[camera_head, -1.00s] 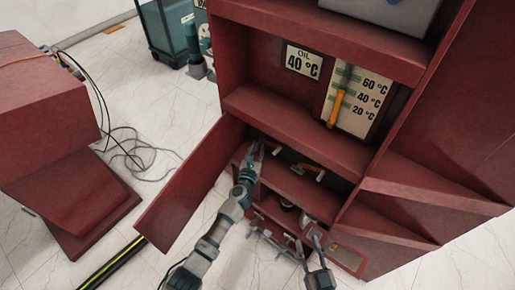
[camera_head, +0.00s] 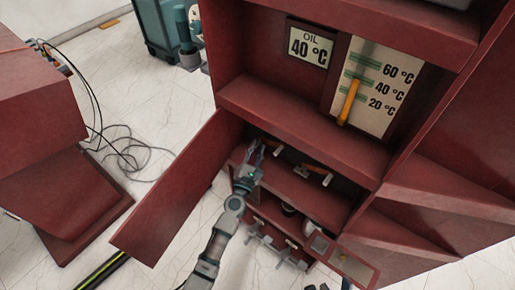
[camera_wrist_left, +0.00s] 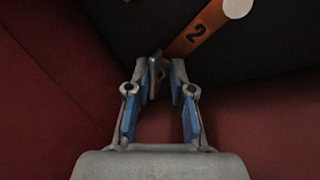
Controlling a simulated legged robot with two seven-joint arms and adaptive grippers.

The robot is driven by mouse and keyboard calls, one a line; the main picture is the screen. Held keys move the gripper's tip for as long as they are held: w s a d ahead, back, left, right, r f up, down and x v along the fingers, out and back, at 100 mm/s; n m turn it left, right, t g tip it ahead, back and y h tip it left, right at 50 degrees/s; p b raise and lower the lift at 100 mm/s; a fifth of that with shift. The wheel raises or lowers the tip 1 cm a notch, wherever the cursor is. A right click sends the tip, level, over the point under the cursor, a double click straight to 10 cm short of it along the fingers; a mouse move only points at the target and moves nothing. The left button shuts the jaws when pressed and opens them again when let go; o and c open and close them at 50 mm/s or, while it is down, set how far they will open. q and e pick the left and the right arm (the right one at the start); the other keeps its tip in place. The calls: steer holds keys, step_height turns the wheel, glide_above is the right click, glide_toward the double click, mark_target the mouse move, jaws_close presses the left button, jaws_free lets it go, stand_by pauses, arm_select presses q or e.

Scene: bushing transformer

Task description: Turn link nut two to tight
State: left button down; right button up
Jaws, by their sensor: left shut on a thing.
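My left gripper (camera_head: 250,165) reaches into the open lower compartment of the red cabinet in the head view. In the left wrist view, its blue-padded fingers (camera_wrist_left: 166,72) come close together around a small grey piece (camera_wrist_left: 157,64) at the near end of an orange link marked 2 (camera_wrist_left: 195,34). The piece looks like link nut two, mostly hidden by the fingers. A pale round stud (camera_wrist_left: 237,8) is at the link's other end. A second orange link (camera_head: 313,167) lies to the right in the head view. Grey tips at the bottom edge may be my right gripper (camera_head: 332,285).
The red cabinet's open door (camera_head: 180,195) stands left of my left arm. A shelf edge (camera_head: 295,130) runs above the compartment. Several grey bushings (camera_head: 262,238) sit below. An oil sign (camera_head: 308,47) and temperature gauge (camera_head: 372,88) are above. Loose cables (camera_head: 125,150) lie on the floor.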

arm_select(q)
steer(key=shift+w+a+r, duration=0.15)
steer(key=shift+a+r, duration=0.2)
steer(key=shift+r, duration=0.1)
steer(key=c, duration=1.2)
jaws_free()
steer(key=shift+f, duration=0.15)
steer(key=shift+d+f, duration=0.2)
steer(key=v, duration=1.2)
